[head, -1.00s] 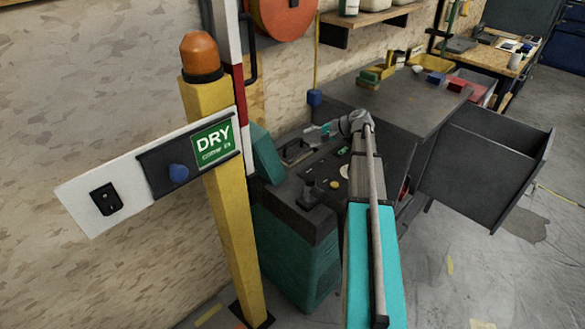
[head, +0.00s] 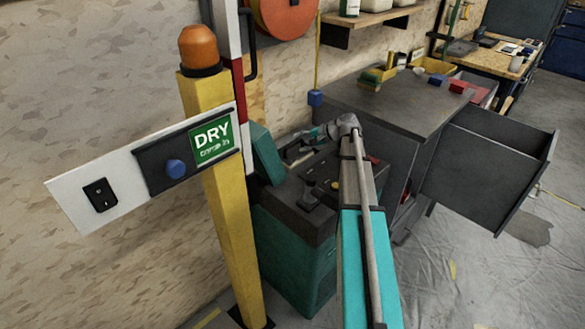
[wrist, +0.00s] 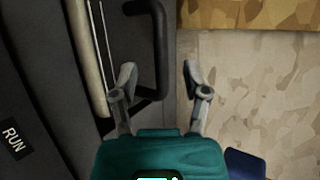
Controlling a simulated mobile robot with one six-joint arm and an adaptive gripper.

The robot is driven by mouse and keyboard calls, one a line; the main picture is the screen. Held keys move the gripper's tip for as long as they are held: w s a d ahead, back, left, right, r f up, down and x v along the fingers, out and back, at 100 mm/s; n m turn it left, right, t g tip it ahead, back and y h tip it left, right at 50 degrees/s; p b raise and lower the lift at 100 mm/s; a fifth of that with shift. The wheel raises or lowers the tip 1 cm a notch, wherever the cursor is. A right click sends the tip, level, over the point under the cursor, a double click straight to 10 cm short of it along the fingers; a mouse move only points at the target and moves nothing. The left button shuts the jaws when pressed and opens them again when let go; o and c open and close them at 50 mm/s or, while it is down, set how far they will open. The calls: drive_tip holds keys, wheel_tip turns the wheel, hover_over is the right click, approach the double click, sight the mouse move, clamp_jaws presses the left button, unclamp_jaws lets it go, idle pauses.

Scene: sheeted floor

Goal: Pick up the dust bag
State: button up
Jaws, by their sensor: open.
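I cannot make out a dust bag for certain in either view. A teal machine with a dark top (head: 300,250) stands against the wall, its teal lid (head: 265,155) raised.
A yellow post (head: 235,240) carries a white panel with a DRY sign (head: 212,137). A grey cabinet (head: 400,100) with an open drawer (head: 480,170) stands right of the machine. A wooden wall (wrist: 260,90) is close to the right finger.

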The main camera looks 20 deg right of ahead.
drive_tip(key=shift+b+x, duration=0.4)
drive_tip(key=shift+x, duration=0.85)
drive_tip(key=shift+s, duration=0.1)
clamp_jaws()
